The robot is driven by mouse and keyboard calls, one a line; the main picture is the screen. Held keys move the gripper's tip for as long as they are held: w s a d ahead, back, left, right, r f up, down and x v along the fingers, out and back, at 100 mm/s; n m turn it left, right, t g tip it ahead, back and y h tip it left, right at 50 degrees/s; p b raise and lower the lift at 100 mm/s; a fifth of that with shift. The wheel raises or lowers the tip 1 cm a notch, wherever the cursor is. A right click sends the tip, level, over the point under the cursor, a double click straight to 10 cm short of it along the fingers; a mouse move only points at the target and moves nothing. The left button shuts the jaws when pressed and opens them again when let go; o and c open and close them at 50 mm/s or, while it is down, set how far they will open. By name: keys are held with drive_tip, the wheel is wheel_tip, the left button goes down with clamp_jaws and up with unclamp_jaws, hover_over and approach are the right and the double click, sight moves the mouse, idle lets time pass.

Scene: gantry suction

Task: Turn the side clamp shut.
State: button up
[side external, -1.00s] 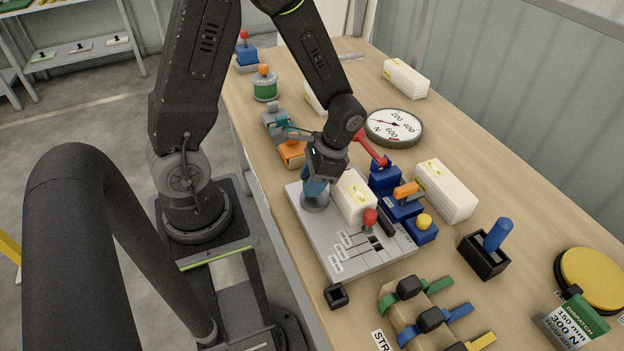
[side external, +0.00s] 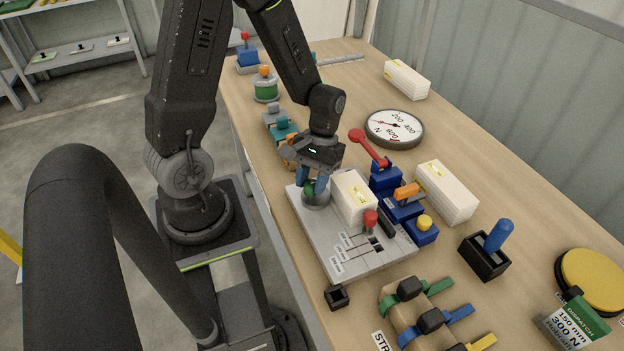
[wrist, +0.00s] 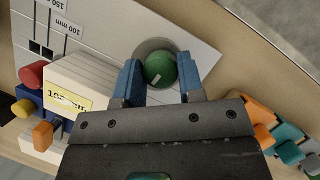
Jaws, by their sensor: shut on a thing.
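The side clamp shows as a round green knob (wrist: 160,69) on a grey cylindrical base (side external: 317,201) at the left edge of a grey plate (side external: 334,252). My gripper (wrist: 161,78) has its blue fingers on either side of the green knob and is shut on it. In the side view my gripper (side external: 313,182) points down over the base, and the green knob is partly hidden by the fingers. A white stack with a yellow label (side external: 353,197) stands on the plate beside the base. I cannot tell how far the clamp is turned.
A red-knobbed lever (side external: 370,219) and slots marked in mm are on the plate. A blue device (side external: 402,206) with orange and red handles stands right of the white stack. Orange and teal blocks (side external: 284,129) stand behind my gripper.

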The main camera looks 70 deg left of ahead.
drive_tip(key=shift+n, duration=0.6)
drive_tip(key=shift+h, duration=0.3)
drive_tip(key=o, duration=0.9)
